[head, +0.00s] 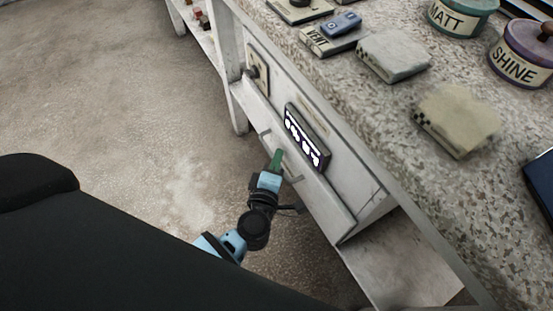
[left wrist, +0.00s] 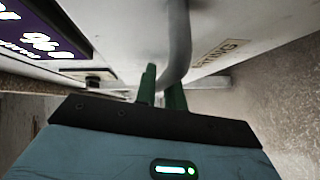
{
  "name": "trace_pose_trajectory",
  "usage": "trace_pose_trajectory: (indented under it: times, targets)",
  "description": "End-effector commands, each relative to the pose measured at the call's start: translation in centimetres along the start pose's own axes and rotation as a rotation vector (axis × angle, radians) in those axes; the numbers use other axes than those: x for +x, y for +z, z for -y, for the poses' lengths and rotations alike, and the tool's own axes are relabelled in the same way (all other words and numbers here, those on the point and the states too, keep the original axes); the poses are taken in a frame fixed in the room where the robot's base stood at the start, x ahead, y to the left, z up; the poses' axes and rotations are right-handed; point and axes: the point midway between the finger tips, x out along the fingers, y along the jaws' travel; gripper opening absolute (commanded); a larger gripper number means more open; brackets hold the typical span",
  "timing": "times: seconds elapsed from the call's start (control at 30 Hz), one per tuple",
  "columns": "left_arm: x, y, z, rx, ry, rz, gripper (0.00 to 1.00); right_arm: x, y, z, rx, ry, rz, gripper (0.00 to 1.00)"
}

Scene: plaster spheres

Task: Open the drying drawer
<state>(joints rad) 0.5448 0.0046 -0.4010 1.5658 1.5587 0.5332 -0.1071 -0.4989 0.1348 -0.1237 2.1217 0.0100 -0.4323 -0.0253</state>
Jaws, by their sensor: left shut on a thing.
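The drying drawer (head: 325,207) is a pale, worn front in the side of the bench. Its front stands out from the bench face, and a strip of its side shows at the right end. A grey bar handle (head: 292,179) is on the front. My left gripper (head: 277,157) is at the handle, its green fingers shut on the bar. In the left wrist view the curved grey handle (left wrist: 180,45) runs down between the green fingertips (left wrist: 162,85). A partly readable label (left wrist: 222,52) is beside it. My right gripper is not in view.
A dark panel with lit signs (head: 306,138) is above the drawer, and a socket-like plate (head: 257,70) is to its left. Sponge-like blocks (head: 457,118) and lidded jars (head: 522,52) stand on the speckled benchtop (head: 390,110). The floor (head: 120,100) at left is clear.

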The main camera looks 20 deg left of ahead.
Motion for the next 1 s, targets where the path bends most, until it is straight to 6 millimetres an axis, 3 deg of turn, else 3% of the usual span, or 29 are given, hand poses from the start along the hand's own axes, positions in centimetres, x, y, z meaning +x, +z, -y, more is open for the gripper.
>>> trace_pose_trajectory:
  times: [0.27, 0.6, 1.0]
  targets:
    - [-1.5, -1.4, 0.4, 0.003, -0.002, -0.001, 0.00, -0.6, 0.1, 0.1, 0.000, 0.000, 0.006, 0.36]
    - [-7.9, -7.8, 2.3, 0.007, -0.004, 0.002, 0.00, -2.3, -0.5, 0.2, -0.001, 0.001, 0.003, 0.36]
    - [-14.8, -14.6, 4.4, 0.003, -0.003, 0.003, 0.00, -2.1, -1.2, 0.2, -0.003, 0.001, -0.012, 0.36]
